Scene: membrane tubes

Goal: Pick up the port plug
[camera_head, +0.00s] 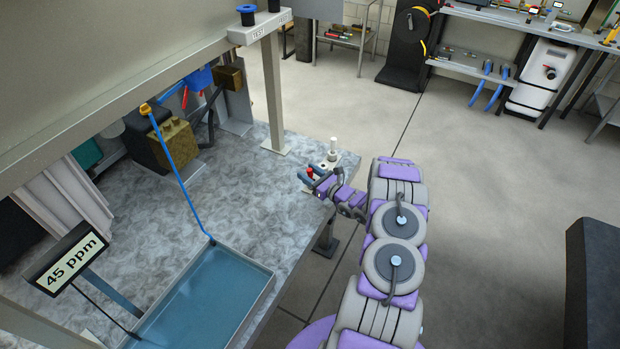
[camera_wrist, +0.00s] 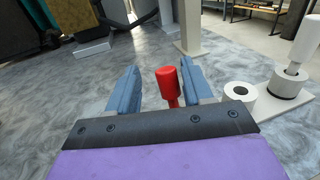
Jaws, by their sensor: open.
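A red plug (camera_wrist: 171,86), which I take to be the port plug, stands upright with a thick rounded head above a narrower lower part. In the wrist view it shows between the two blue fingers of my gripper (camera_wrist: 159,66), nearer the right finger. The fingers are apart and grip nothing; whether one touches the plug I cannot tell. The plug's foot is hidden behind the gripper's dark front bar. In the head view the red plug (camera_head: 310,172) is a small spot at my gripper (camera_head: 312,182), near the grey bench's right corner.
Right of the plug, a white base holds an empty white cup (camera_wrist: 240,92) and another cup with a white rod (camera_wrist: 302,48). A white post (camera_head: 273,95) stands behind. A blue tray (camera_head: 205,300) lies at the front, with a blue tube (camera_head: 178,175) above it. The bench middle is clear.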

